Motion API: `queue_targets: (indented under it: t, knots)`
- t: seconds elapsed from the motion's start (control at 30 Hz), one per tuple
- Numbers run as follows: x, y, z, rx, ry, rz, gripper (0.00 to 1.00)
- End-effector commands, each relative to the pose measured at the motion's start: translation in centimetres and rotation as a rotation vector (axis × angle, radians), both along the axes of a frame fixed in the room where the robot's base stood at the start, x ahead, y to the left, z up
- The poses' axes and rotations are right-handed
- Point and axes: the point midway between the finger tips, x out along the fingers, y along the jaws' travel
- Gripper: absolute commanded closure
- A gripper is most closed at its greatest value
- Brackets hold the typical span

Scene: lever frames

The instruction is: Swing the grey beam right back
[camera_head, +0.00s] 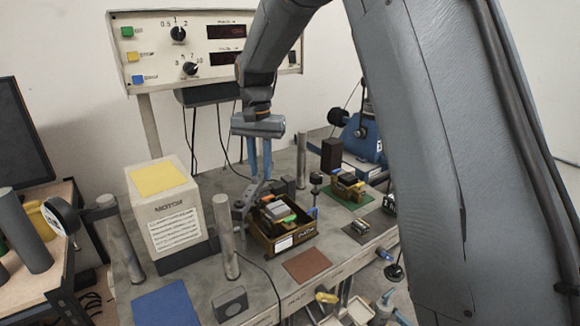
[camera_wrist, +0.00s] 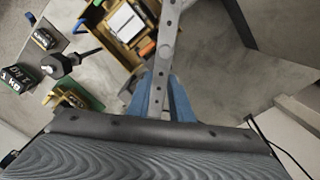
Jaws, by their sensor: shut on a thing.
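The grey beam (camera_wrist: 168,45) is a flat bar with a row of holes. In the wrist view it runs from the top edge down between the blue fingers of my gripper (camera_wrist: 160,90). My gripper is shut on the beam near its lower visible end. In the head view my gripper (camera_head: 260,174) points down behind the brown tray, and the beam (camera_head: 250,193) shows as a short dark grey piece below the fingertips. The beam's far end is out of the wrist view, and its pivot is not clear.
A brown tray (camera_head: 262,244) with coloured parts stands close in front of the beam. A grey post (camera_head: 226,240) and a white box with a yellow top (camera_head: 160,181) stand to the left. A blue machine (camera_head: 362,142) is at the back right. A blue mat (camera_head: 167,304) lies front left.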

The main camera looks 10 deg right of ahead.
Motion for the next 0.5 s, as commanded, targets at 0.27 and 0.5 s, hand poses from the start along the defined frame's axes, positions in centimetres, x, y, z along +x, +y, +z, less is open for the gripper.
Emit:
queue_targets:
  t: [0.27, 0.5]
  knots:
    - [1.4, 3.9, 0.1, 0.001, -0.004, 0.256, 1.0]
    - [1.7, 6.3, 0.1, 0.001, -0.002, 0.43, 1.0]
